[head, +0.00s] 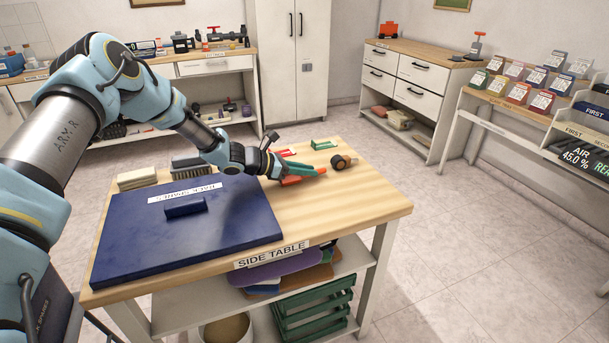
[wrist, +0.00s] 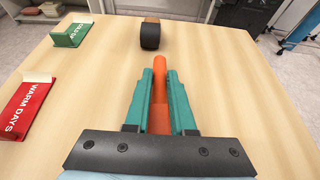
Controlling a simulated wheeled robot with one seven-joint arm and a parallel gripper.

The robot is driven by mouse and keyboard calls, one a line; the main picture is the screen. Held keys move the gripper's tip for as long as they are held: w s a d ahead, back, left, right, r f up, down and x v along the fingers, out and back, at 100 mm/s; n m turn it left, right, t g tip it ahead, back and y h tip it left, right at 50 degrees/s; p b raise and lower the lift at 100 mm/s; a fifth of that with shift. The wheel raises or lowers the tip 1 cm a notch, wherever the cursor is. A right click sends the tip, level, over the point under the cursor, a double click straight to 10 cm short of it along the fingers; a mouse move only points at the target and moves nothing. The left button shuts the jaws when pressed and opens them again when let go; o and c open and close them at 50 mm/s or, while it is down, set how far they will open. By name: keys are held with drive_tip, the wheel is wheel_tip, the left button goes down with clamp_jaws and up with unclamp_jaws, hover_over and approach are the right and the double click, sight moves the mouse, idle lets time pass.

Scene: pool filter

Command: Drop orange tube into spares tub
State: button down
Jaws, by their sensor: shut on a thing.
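The orange tube (head: 303,180) is at the side table's top, right of the blue lid. It also shows in the wrist view (wrist: 160,88), between the teal fingers and reaching past their tips. My gripper (head: 318,171) is shut on it, as the wrist view (wrist: 161,75) shows too. I cannot tell whether the tube touches the wood. A dark tub (head: 52,303) with the partly hidden word "SPARES" stands at the lower left, mostly behind my arm. Its inside is not visible.
A large blue lid (head: 230,225) with a handle and an upside-down label covers the side table's (head: 375,215) left part. A black-and-orange roll (head: 341,162), a green card holder (head: 323,144), a red one (wrist: 27,107) and brushes (head: 190,163) lie around. The table's right front is clear.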

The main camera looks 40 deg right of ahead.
wheel_tip(320, 180, up, 9)
drive_tip(key=shift+f+b, duration=0.1)
drive_tip(key=shift+b, duration=0.75)
